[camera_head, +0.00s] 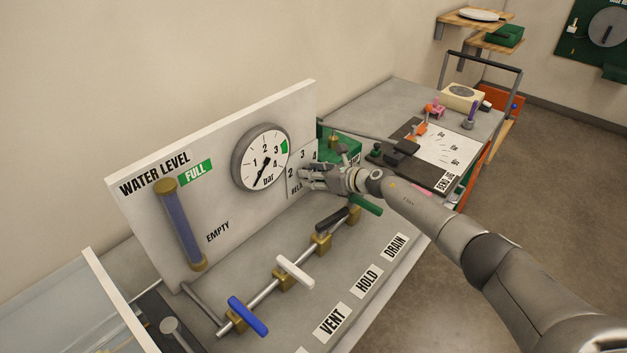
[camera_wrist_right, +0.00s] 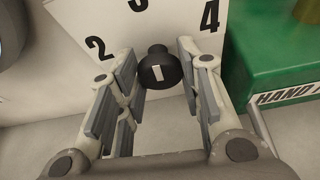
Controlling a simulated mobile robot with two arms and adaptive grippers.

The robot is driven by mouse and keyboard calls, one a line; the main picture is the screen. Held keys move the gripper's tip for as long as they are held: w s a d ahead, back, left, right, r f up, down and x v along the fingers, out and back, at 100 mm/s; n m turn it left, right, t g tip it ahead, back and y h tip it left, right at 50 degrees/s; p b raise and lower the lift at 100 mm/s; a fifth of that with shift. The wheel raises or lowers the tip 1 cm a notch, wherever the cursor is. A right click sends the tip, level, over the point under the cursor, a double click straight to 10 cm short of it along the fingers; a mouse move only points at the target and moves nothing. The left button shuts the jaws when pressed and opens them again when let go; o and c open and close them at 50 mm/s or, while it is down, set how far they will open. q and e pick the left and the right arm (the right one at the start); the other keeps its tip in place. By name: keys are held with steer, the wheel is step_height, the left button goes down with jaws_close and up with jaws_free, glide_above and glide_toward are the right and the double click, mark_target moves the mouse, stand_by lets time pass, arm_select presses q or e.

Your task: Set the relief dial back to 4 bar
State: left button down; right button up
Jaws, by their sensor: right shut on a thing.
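The relief dial is a black knob (camera_wrist_right: 160,70) with a short white mark on its face, which looks roughly upright. It sits on a white scale plate (camera_head: 296,184), where 2, 3 and 4 show. My right gripper (camera_head: 306,178) reaches the plate in the head view and hides the knob there. Which number the mark points to is hard to tell. My left gripper is not in view.
A round bar gauge (camera_head: 262,157) on the white panel has its needle pointing down. Below are valves with a blue handle (camera_head: 248,316), a white handle (camera_head: 295,271) and a black handle (camera_head: 332,219). A green hand pump box (camera_wrist_right: 275,60) stands close right of the dial.

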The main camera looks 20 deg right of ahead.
steer(key=o, duration=1)
steer(key=shift+o, duration=0.2)
steer(key=v, duration=1.2)
